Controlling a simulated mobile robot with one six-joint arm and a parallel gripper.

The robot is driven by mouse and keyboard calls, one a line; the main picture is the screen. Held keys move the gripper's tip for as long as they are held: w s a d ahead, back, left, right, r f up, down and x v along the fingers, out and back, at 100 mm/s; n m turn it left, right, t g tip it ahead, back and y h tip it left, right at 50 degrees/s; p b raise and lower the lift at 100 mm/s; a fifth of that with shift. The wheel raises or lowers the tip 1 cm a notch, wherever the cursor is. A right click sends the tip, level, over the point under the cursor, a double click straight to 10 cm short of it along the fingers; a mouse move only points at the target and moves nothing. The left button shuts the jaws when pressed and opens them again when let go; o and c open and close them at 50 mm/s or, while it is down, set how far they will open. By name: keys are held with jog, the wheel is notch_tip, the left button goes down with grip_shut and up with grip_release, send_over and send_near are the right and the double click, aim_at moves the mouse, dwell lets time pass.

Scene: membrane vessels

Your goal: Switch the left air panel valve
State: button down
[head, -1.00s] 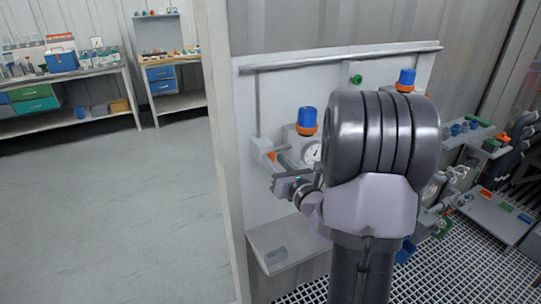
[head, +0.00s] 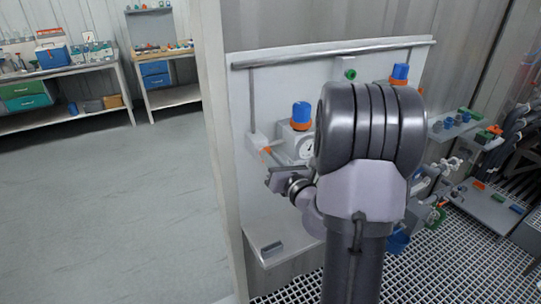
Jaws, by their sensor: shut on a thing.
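The air panel (head: 262,210) is a pale board on the wall. Its left valve is at the board's left side, with a small orange handle (head: 266,151) beside a round gauge (head: 306,151) and a regulator with a blue knob and orange ring (head: 301,113). My gripper (head: 269,176) is at the left valve, just below the visible orange part, and is shut on the handle. The fingertips are small here, and their exact contact is hard to see. My arm hides the middle of the panel. A second blue knob with an orange ring (head: 399,74) shows at the upper right.
A small ledge (head: 270,248) juts out below the panel. Pipes and valves (head: 440,180) crowd the right side above a floor grating (head: 290,295). Workbenches (head: 60,75) stand at the back left, with open grey floor in front.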

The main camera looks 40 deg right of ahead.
jog(key=shift+d+f+m+p, duration=0.1)
jog(key=shift+m+p, duration=3.6)
jog(key=shift+p, duration=0.2)
jog(key=shift+d+m+p, duration=0.1)
jog(key=shift+m+p, duration=3.6)
jog(key=shift+p, duration=0.15)
jog(key=c, duration=1.5)
grip_release()
jog(key=shift+f, duration=0.15)
jog(key=shift+o, duration=0.2)
